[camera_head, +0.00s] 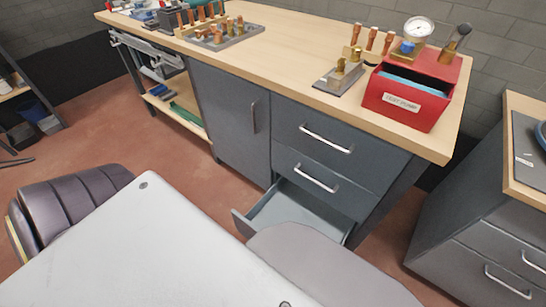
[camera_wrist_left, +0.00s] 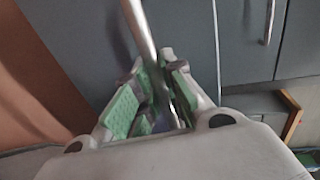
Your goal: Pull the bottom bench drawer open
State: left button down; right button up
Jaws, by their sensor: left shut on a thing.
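The bottom bench drawer (camera_head: 292,207) stands partly open beneath two closed drawers in the head view, and its blue-grey inside shows. Its front is mostly hidden behind a rounded grey part of my own arm. My left gripper (camera_wrist_left: 158,105) has green finger pads and is shut on a metal bar handle (camera_wrist_left: 140,30) in the left wrist view. The handle appears to be the bottom drawer's, with blue-grey panels behind it. The left gripper's fingers are hidden in the head view. My right gripper is in neither view.
The bench top (camera_head: 270,50) bears a red bin (camera_head: 408,98), a pressure gauge (camera_head: 418,28) and several wooden-handled tools. A closed cabinet door (camera_head: 232,115) is left of the drawers. Another drawer unit (camera_head: 480,240) stands at the right. Reddish floor shows at the left.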

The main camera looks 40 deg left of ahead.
pick_arm(q)
jog(key=shift+s, duration=0.45)
jog(key=c, duration=1.5)
grip_release()
jog(key=v, duration=1.2)
jog(key=shift+f, duration=0.1)
